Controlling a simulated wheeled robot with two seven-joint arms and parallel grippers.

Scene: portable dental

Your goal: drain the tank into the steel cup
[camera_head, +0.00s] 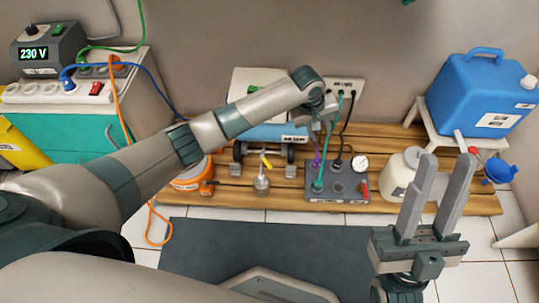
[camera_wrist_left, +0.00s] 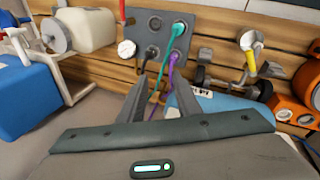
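The blue tank (camera_head: 275,132) lies on its side on the wooden platform, partly hidden behind my left arm; it also shows in the left wrist view (camera_wrist_left: 222,104). A yellow-handled valve (camera_head: 266,161) sticks out at its front. The small steel cup (camera_head: 261,186) stands upright below the valve; both show in the left wrist view, the cup (camera_wrist_left: 247,41) beside the yellow handle (camera_wrist_left: 250,62). My left gripper (camera_wrist_left: 162,88) is open, above the hoses behind the grey panel, right of the valve in the head view. My right gripper (camera_head: 437,165) is open and empty at the right.
The grey panel (camera_head: 337,181) carries teal, purple and black lines and a gauge. A white jar (camera_head: 398,176) and a blue container (camera_head: 484,95) on a stand are at the right. An orange round unit (camera_head: 190,180) is left of the cup. The dark mat (camera_head: 250,245) is clear.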

